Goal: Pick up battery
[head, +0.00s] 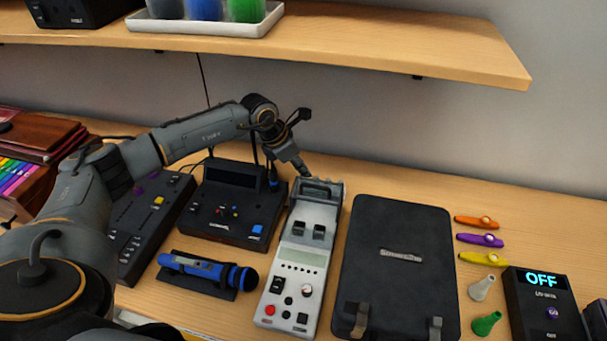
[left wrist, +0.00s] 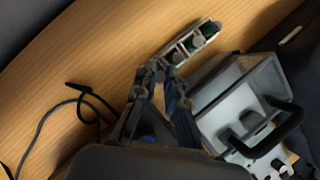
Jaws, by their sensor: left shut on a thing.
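The battery (left wrist: 190,43) shows in the left wrist view as a narrow silver-grey piece with dark green parts, at the fingertips of my left gripper (left wrist: 162,70). The fingers come together at its near end, shut on it. Bare wood shows beyond it. In the head view my left gripper (head: 306,174) points down at the back end of a grey-white device (head: 302,258); I cannot make out the battery there. The device's open, box-like end (left wrist: 240,95) is just right of the fingers in the left wrist view. My right gripper is not in view.
A black case (head: 397,262) lies right of the device. A black console (head: 232,212) and a blue microphone (head: 205,270) are left of it. Colourful kazoos (head: 480,240) lie at right. A shelf (head: 400,50) overhangs the back. A black cable (left wrist: 75,100) lies left of the fingers.

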